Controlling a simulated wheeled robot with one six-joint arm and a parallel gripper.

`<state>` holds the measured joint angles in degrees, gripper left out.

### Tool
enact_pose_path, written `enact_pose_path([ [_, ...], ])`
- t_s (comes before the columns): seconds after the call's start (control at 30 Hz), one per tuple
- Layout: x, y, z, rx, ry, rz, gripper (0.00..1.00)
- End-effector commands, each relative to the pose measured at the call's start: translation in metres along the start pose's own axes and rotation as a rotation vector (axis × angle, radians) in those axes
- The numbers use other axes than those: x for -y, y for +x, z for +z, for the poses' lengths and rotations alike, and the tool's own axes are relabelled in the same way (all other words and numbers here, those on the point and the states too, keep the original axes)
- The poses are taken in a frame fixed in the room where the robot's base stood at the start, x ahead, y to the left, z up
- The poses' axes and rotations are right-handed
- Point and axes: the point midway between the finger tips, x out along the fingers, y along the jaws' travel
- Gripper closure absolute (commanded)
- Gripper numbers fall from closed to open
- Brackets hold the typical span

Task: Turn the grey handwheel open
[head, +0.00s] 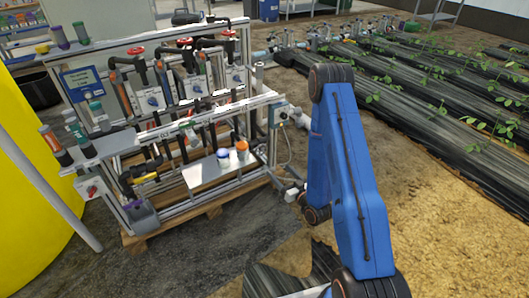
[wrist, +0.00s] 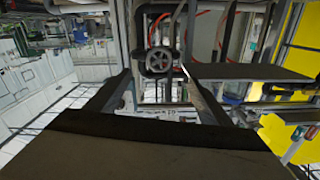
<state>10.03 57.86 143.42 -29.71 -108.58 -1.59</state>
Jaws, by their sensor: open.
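The grey handwheel (wrist: 160,61) is in the upper middle of the wrist view, a small spoked wheel seen nearly face-on in front of a pipe frame. My gripper (wrist: 159,88) is open, with one dark finger on each side of the picture below the wheel. The space between the fingers is empty, and the wheel appears beyond the tips, apart from them. In the head view my blue arm stands in front at the right, and my gripper cannot be made out. I cannot tell which valve there is the grey handwheel.
The skid's metal frame (head: 205,115) carries pipes, valves and red handles on a wooden pallet (head: 150,240). A yellow tank (head: 25,190) is at the left. In the wrist view a dark flat plate (wrist: 245,72) lies right of the wheel.

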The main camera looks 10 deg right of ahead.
Motion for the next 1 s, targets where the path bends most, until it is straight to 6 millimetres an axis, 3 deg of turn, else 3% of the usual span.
enact_pose_path([
  [0.27, 0.001, 0.025, 0.0, -0.005, -0.001, -0.003, 0.26],
  [1.0, 0.0, 0.151, -0.001, -0.004, 0.001, -0.001, 0.26],
])
